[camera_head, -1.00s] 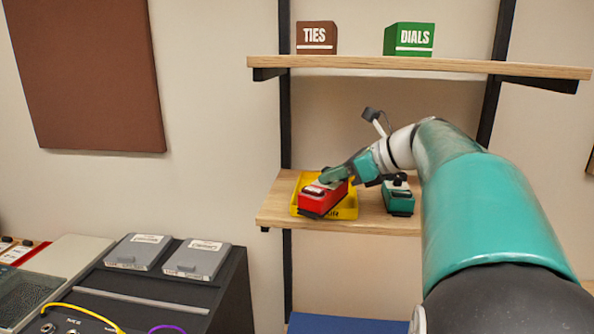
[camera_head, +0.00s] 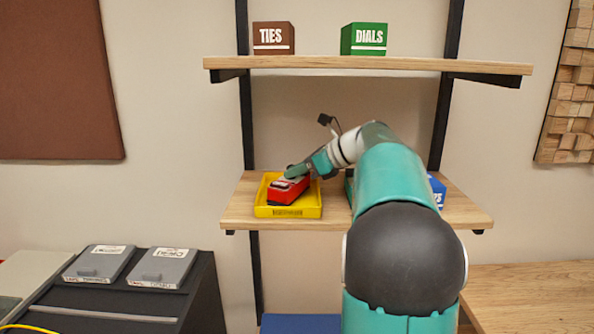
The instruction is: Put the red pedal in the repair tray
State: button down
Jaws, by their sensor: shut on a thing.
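The red pedal (camera_head: 287,192) is at the yellow repair tray (camera_head: 290,212) on the lower wooden shelf. The pedal is over the tray's inside, within its rim as seen from here, and slightly tilted in the picture. I cannot tell whether it touches the tray floor. My gripper (camera_head: 294,174) comes in from the right and is shut on the pedal's upper far end. The fingertips are small and partly hidden by the pedal.
A green pedal (camera_head: 349,186) is mostly hidden behind my arm, and a blue box (camera_head: 437,190) stands right of it. The upper shelf (camera_head: 370,65) holds a brown TIES box (camera_head: 273,38) and a green DIALS box (camera_head: 364,39). The lower shelf's left end is bare.

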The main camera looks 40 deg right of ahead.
jog(key=shift+f, duration=0.15)
jog(key=c, duration=1.3)
grip_release()
jog(key=shift+r, duration=0.2)
jog(key=v, duration=1.2)
jog(key=shift+f, duration=0.1)
jog(key=shift+s, duration=0.1)
